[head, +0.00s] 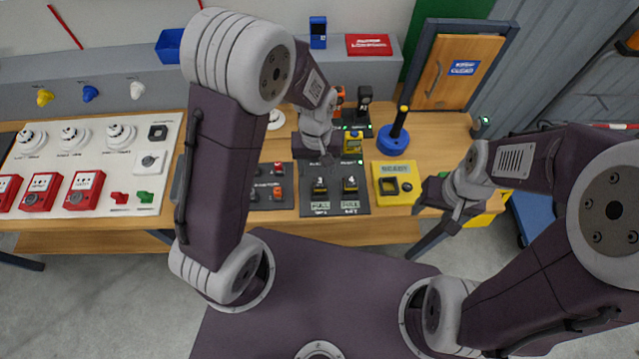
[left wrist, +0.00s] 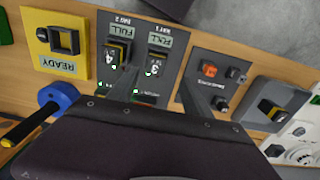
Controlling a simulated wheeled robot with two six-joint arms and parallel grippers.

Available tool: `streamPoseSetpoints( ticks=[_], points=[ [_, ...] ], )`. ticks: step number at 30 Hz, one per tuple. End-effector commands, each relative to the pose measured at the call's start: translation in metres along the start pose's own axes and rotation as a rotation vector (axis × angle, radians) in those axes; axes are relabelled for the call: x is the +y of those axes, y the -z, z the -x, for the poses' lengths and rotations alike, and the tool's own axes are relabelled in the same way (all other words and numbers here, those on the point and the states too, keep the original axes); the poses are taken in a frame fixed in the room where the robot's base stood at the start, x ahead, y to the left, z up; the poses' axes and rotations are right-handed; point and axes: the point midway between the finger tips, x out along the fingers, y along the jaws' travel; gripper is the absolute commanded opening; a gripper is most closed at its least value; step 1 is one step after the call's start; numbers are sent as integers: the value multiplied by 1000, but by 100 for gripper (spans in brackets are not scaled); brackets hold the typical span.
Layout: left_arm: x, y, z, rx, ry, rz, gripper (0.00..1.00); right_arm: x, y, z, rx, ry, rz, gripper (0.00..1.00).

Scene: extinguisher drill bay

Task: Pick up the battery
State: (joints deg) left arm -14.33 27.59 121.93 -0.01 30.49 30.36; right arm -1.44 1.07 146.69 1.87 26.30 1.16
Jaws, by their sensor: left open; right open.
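Two black-and-yellow batteries sit in a dark charger panel on the bench. The bay 1 battery (head: 319,187), marked 3, also shows in the left wrist view (left wrist: 154,66). The bay 2 battery (head: 350,185), marked 4, also shows there (left wrist: 116,54). Both bays have FULL labels. A similar black-and-yellow block (left wrist: 272,110) sits in a grey holder at the right of the left wrist view. My left gripper (head: 325,160) is open above the charger's back part, its fingers (left wrist: 158,88) apart and empty. My right gripper (head: 446,205) is open near the bench's front right edge, partly hidden by its own wrist.
A yellow READY plate (head: 398,170) with a dark square socket stands right of the charger. A blue round base with a black post (head: 393,140) stands behind it. A switch panel (head: 270,194) lies left of the charger. Detectors and red call points (head: 86,186) fill a white board further left.

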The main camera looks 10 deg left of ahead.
Motion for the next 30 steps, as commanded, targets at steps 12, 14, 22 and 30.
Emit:
streamPoseSetpoints(
  ticks=[12,14,22,30],
  points=[
    [0,0,-41,-1,0,0,58,0,1,6,0,0,0,54],
    [1,-1,-46,-4,2,0,58,0,1,10,0,0,0,54],
    [3,0,-88,-3,2,0,58,0,2,19,0,0,0,54],
    [3,0,-91,0,0,0,53,0,2,19,0,0,0,54]
  ],
)
